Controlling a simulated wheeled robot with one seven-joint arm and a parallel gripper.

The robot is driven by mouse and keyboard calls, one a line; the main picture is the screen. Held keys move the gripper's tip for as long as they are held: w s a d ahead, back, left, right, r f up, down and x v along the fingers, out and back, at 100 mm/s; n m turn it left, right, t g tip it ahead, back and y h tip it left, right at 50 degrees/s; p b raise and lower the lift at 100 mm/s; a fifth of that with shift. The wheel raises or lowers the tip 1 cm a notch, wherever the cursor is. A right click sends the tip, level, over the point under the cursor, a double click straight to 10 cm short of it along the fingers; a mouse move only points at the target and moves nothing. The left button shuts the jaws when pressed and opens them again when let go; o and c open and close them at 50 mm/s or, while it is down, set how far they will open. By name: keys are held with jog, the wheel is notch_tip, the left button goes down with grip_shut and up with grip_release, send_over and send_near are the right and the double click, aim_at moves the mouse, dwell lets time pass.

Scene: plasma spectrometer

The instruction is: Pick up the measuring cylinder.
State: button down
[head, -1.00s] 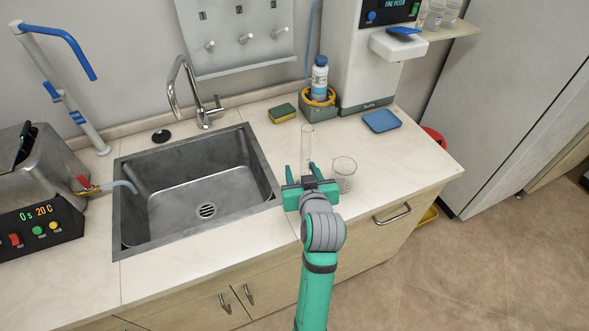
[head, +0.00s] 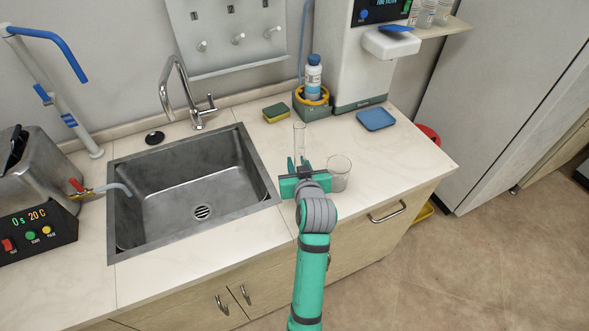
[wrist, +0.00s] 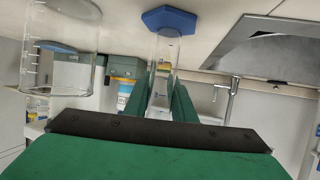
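The measuring cylinder (head: 299,138) is a slim, clear upright tube on the counter right of the sink. Its blue hexagonal base (wrist: 168,20) shows at the top of the upside-down wrist view. My gripper (head: 298,162) reaches it from the front, with one green finger on each side of the tube. In the wrist view the fingers (wrist: 163,100) lie close against the glass, and my gripper looks shut on it. The base seems to rest on the counter. In the head view my gripper hides the lower part of the cylinder.
A clear glass beaker (head: 340,174) stands just right of my gripper. The sink (head: 203,185) is to the left. A bottle in a green holder (head: 313,82), a sponge (head: 276,113) and a blue tray (head: 376,119) are behind. The counter's right end is clear.

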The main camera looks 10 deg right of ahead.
jog(key=shift+s+d, duration=0.1)
jog(key=shift+d, duration=0.2)
jog(key=shift+a, duration=0.1)
jog(key=shift+a, duration=0.1)
